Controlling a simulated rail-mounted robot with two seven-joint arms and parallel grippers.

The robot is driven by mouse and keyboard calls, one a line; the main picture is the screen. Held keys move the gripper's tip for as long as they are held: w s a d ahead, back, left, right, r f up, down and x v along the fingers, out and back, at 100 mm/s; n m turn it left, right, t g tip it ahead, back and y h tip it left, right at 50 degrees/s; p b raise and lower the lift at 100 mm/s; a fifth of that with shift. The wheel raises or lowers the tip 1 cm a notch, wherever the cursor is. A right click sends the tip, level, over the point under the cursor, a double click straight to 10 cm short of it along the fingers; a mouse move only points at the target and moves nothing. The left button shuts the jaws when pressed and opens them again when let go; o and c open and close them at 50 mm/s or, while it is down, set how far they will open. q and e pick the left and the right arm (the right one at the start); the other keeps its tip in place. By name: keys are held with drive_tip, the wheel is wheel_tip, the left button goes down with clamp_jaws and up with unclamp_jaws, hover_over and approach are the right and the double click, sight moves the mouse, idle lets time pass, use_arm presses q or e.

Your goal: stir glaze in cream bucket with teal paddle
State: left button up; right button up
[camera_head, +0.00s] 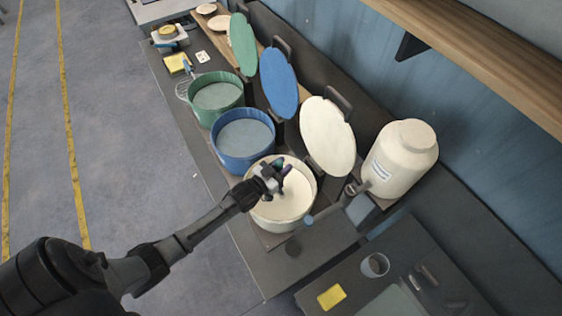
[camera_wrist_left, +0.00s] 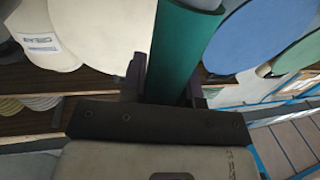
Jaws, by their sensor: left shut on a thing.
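The cream bucket (camera_head: 284,224) stands open on the counter, nearest in the row of buckets, with pale glaze (camera_head: 290,205) inside. My left gripper (camera_head: 275,175) is over the bucket's mouth in the head view, shut on the teal paddle. Only a small teal bit of the paddle (camera_head: 279,163) shows there. In the left wrist view the teal paddle's shaft (camera_wrist_left: 182,50) stands between the dark fingers of my left gripper (camera_wrist_left: 168,88). The paddle's lower end is hidden, so I cannot tell how deep it is. My right gripper is not in view.
A blue bucket (camera_head: 245,165) and a green bucket (camera_head: 208,118) stand behind. The cream lid (camera_head: 327,138), blue lid (camera_head: 279,82) and green lid (camera_head: 243,45) stand raised beside them. A cream jar (camera_head: 402,158) is at the right. A glass (camera_head: 375,265) and yellow sponge (camera_head: 331,296) lie nearer.

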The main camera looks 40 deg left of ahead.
use_arm(q)
drive_tip(key=shift+r, duration=0.1)
idle(0.3)
wheel_tip(320, 180, up, 16)
drive_tip(key=p, duration=0.5)
drive_tip(key=shift+r+p, duration=0.2)
drive_tip(key=shift+p, duration=0.2)
idle(1.1)
drive_tip(key=shift+d, duration=0.1)
idle(1.9)
